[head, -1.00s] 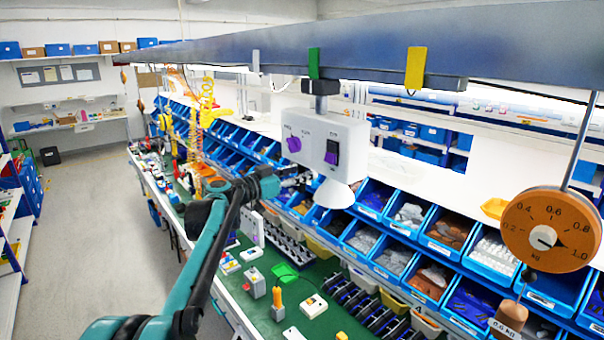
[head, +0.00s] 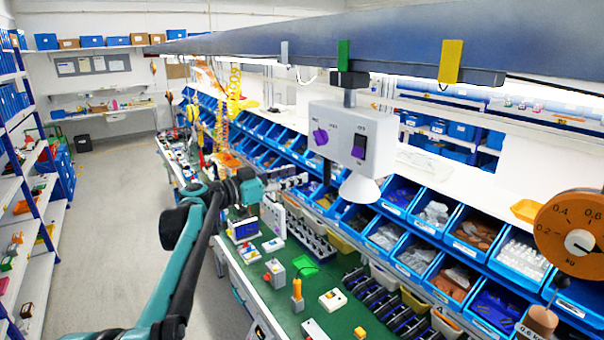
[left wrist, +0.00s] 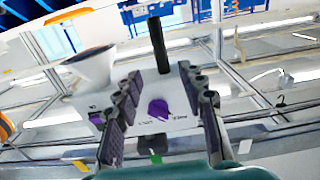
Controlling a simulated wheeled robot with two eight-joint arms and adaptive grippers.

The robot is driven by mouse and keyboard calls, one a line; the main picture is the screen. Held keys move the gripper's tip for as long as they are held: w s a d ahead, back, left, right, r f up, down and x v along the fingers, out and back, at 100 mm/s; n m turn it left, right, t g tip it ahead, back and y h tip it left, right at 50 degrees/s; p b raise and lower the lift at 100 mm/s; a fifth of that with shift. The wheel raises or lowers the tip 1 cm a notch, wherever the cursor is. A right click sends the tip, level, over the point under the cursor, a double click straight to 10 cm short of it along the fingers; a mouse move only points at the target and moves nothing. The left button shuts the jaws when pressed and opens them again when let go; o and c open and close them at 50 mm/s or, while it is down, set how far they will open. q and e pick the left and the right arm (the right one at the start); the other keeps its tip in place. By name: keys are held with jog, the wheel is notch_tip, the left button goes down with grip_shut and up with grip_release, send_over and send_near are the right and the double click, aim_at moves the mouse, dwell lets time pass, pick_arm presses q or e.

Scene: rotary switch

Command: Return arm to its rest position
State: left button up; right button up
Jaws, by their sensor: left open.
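A white switch box (head: 352,136) hangs from the overhead beam. It has a purple rotary knob (head: 320,137) on its left and a dark rocker switch (head: 359,146) on its right, with a white cone below. My left gripper (head: 300,181) is open and empty, below and left of the box in the head view. The left wrist view shows its two fingers (left wrist: 160,76) spread apart, with the purple knob (left wrist: 158,109) in the gap between them in the picture. The gripper appears apart from the box. My right gripper is not in view.
A blue-grey beam (head: 400,48) runs overhead. Blue parts bins (head: 470,240) line the bench behind the arm. The green bench top (head: 335,318) holds small switches and parts. An orange dial scale (head: 572,232) hangs at right. The grey floor (head: 110,200) at left is clear.

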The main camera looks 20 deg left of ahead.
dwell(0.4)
pick_arm(q)
jog(key=s+d+f+n+g+y+b, duration=0.15)
jog(key=s+d+f+b, duration=0.35)
jog(key=f, duration=0.5)
jog(key=s+d+f+n+g+y+b, duration=0.15)
jog(key=s+d+f+b, duration=0.3)
jog(key=f, duration=0.45)
jog(key=s+d+f+g+b, duration=0.2)
jog(key=s+d+f+b, duration=0.25)
jog(key=f, duration=0.55)
jog(key=s+a+f+n+y+b, duration=0.1)
jog(key=s+f+b, duration=0.4)
jog(key=f, duration=0.6)
jog(key=s+f+n+g+y+b, duration=0.1)
jog(key=s+f+y+b, duration=0.3)
jog(key=f, duration=0.7)
jog(key=s+a+f+n+g+y+b, duration=0.1)
jog(key=s+f+n+y+b, duration=0.1)
jog(key=s+f+b, duration=0.6)
notch_tip(320, 180, down, 3)
jog(key=shift+s+a+f+y, duration=0.1)
jog(key=shift+s+a+y, duration=0.2)
jog(key=shift+s, duration=0.6)
